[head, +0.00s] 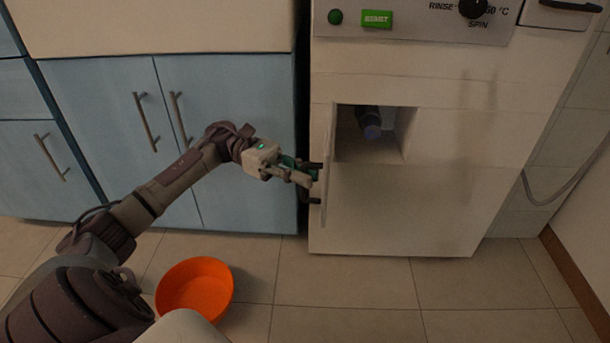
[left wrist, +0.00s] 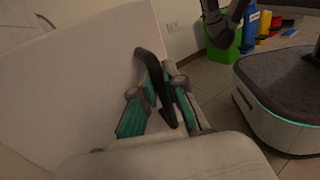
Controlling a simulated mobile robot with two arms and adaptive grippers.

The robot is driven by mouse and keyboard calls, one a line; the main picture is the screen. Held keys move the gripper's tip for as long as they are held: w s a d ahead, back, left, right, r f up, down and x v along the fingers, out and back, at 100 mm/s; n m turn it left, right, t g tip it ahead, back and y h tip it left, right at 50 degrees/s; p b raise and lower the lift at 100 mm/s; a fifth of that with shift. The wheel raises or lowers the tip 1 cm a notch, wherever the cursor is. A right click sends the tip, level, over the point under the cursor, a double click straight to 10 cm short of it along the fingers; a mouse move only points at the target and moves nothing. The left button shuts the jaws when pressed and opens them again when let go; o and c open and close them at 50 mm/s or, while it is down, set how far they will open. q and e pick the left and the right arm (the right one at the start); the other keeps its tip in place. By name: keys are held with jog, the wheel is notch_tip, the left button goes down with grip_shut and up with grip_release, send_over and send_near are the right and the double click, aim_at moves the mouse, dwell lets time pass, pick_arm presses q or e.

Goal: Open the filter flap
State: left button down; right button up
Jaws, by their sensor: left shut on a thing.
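The filter flap (head: 327,180) is a thin pale panel on the front of the white washing machine (head: 400,215). It stands swung out at the left edge of a square recess (head: 408,125), seen almost edge-on. The recess is uncovered, and a dark filter plug with a bluish end (head: 371,130) shows inside it. My left gripper (head: 315,183) is shut on the flap, from its left side.
An orange bowl (head: 196,288) lies on the tiled floor, below my left arm. Blue cabinets (head: 100,120) with bar handles stand left of the machine. A grey hose (head: 570,190) hangs at the right. A green bin (left wrist: 220,50) and colourful items stand by the far wall.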

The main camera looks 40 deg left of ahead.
pick_arm(q)
jog(key=c, duration=1.5)
grip_release()
jog(key=a, duration=0.7)
jog(key=shift+s+a, duration=0.25)
